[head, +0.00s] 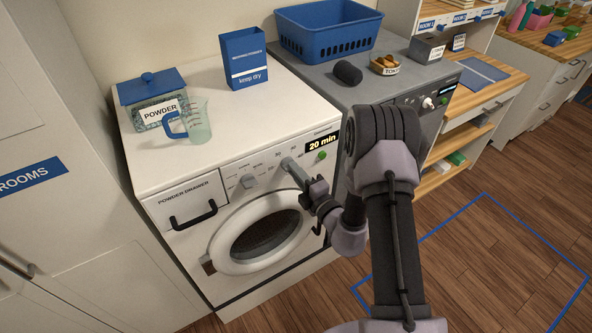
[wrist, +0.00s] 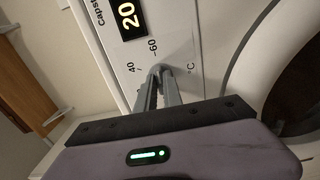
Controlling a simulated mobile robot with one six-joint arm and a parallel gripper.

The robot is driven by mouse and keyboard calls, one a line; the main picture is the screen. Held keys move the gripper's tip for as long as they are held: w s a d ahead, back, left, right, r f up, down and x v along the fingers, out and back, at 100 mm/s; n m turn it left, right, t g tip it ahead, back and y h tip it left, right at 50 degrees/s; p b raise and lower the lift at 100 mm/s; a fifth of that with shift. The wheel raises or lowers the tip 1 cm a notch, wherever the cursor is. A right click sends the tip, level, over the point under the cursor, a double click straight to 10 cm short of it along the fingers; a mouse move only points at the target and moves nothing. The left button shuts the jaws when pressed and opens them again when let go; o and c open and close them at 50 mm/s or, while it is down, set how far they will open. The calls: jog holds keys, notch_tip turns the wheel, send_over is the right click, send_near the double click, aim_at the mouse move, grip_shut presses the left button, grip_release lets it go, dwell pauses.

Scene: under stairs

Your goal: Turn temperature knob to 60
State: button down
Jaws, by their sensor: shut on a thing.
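The white washing machine (head: 170,258) has a control panel with two grey knobs. My gripper (head: 291,169) reaches its panel from the right, with its fingers closed on the temperature knob (head: 286,163). In the wrist view my gripper's fingertips (wrist: 160,76) meet at the knob, beside the printed marks 40, 60 and °C. The 60 mark (wrist: 153,45) is just above the fingertips in that view. The fingers hide most of the knob, so I cannot tell exactly where its pointer stands.
The other knob (head: 249,182) is to the left. The display (head: 322,143) reads 20 min, with a green button (head: 322,155) below it. The round door (head: 225,262) is shut below the panel. A powder box (head: 152,103), a measuring jug (head: 197,127) and a blue carton (head: 245,62) stand on top.

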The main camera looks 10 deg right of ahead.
dwell(0.3)
jog(key=c, duration=1.5)
grip_release()
jog(key=v, duration=1.7)
jog(key=shift+s, duration=0.2)
jog(key=shift+r, duration=0.1)
